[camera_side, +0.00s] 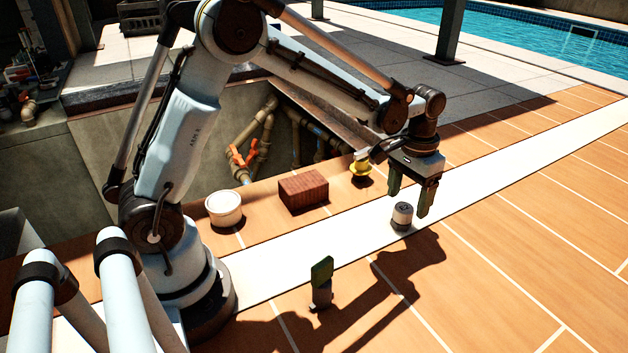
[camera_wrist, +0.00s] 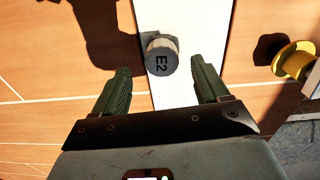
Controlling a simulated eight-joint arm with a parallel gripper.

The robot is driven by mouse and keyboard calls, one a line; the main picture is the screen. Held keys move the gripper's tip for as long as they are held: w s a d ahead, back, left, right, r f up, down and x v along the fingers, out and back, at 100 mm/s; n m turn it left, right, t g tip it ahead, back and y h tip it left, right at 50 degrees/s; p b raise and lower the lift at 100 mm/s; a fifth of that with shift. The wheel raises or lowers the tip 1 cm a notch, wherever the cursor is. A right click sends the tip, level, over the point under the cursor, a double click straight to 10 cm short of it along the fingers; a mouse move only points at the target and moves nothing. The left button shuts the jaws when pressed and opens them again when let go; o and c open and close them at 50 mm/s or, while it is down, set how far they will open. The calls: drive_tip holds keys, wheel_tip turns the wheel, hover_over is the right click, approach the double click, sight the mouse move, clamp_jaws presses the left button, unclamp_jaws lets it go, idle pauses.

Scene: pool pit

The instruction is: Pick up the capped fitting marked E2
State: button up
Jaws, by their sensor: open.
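The capped fitting marked E2 (camera_side: 402,216) is a short grey-white cylinder standing upright on the white strip of the tiled deck. In the wrist view its grey cap with the dark E2 mark (camera_wrist: 161,62) faces the camera. My gripper (camera_side: 408,200) is open and empty, with its green fingers pointing down close to the fitting. In the wrist view the fitting shows between and a little beyond the two fingertips (camera_wrist: 160,72). I cannot tell from these views whether a finger touches it.
A red-brown brick (camera_side: 303,190), a white tub (camera_side: 224,208) and a yellow spool-like piece (camera_side: 361,168) stand along the pit edge. A small green-topped piece (camera_side: 322,280) stands on the near tiles. The open pit with pipes lies behind. The deck at right is clear.

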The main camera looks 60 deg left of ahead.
sight(404, 208)
drive_tip(key=shift+s+a+f, duration=0.1)
drive_tip(key=shift+s+f, duration=0.1)
drive_tip(key=shift+f, duration=1.7)
drive_tip(key=shift+c, duration=0.3)
drive_tip(key=c, duration=1.1)
drive_tip(key=shift+o, duration=0.2)
drive_tip(key=shift+r, duration=0.15)
